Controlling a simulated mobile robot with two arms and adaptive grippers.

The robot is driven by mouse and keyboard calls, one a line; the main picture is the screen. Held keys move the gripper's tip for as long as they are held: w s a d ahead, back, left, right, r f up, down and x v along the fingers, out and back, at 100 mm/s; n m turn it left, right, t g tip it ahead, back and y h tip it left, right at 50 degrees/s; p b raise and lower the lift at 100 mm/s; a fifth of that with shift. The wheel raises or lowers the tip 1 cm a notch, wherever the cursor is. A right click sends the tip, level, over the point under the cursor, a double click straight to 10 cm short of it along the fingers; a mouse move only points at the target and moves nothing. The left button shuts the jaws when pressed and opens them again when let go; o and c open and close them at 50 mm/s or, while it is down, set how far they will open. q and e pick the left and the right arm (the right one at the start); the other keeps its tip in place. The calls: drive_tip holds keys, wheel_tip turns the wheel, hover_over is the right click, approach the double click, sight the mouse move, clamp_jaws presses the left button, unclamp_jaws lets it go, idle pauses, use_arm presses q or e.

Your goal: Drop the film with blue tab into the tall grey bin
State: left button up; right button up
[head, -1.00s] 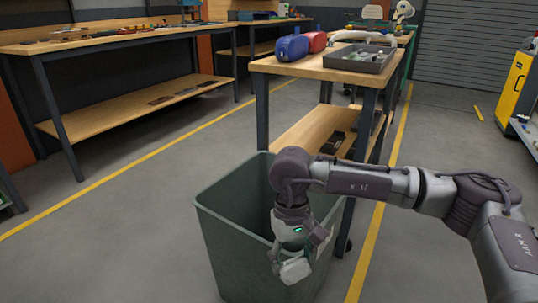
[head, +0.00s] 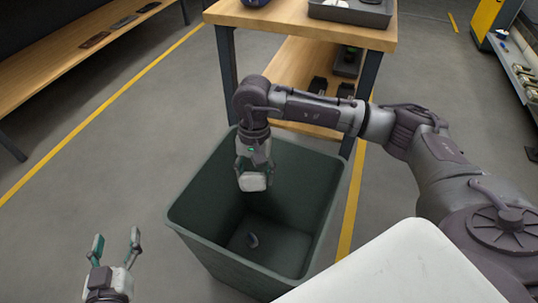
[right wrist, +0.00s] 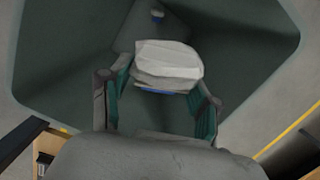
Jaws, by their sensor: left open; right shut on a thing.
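The tall grey bin (head: 310,190), dark grey-green, stands open on the floor in the middle of the head view. My right gripper (head: 254,170) points down over its opening, towards the far side. It is shut on the film with blue tab (head: 254,183), a pale crumpled bundle. In the right wrist view the film (right wrist: 168,62) is between the fingers, with a blue strip (right wrist: 160,91) along its lower edge and the bin's inside (right wrist: 235,55) around it. My left gripper (head: 116,240) is open and empty, left of the bin.
A small grey object (head: 252,240) lies at the bin's bottom. A wooden workbench (head: 290,22) with a grey tray (head: 350,12) stands just behind the bin. Another bench (head: 75,50) is at far left. The floor (head: 110,160) left of the bin is clear.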

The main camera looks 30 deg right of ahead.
drive_tip(key=m+p, duration=0.1)
drive_tip(key=d+m+p, duration=0.1)
drive_tip(key=r+m+p, duration=0.1)
drive_tip(key=p, duration=0.1)
drive_tip(key=shift+s+d, duration=0.25)
use_arm(q)
drive_tip(key=s+a+f+g+y+p, duration=0.1)
drive_tip(key=s+a+f+g+y, duration=0.15)
drive_tip(key=s+f+g, duration=0.45)
drive_tip(key=s+a+f+g+y+p, duration=0.1)
drive_tip(key=s+a+f+g+p, duration=0.1)
drive_tip(key=s+a+f+g, duration=0.45)
drive_tip(key=s+d+r+t+b, duration=0.1)
drive_tip(key=s+d+r+b, duration=0.1)
drive_tip(key=s+r+b, duration=0.2)
drive_tip(key=shift+d+r+n, duration=0.15)
drive_tip(key=shift+r+n, duration=0.25)
drive_tip(key=shift+r, duration=1.15)
use_arm(e)
wheel_tip(320, 180, down, 6)
drive_tip(key=d+m, duration=0.1)
drive_tip(key=m, duration=0.2)
drive_tip(key=shift+s+d+f+t+y, duration=0.15)
drive_tip(key=shift+s+d+t+y, duration=0.15)
drive_tip(key=shift+d, duration=0.1)
use_arm(q)
drive_tip(key=shift+t, duration=0.25)
use_arm(e)
drive_tip(key=o, duration=0.9)
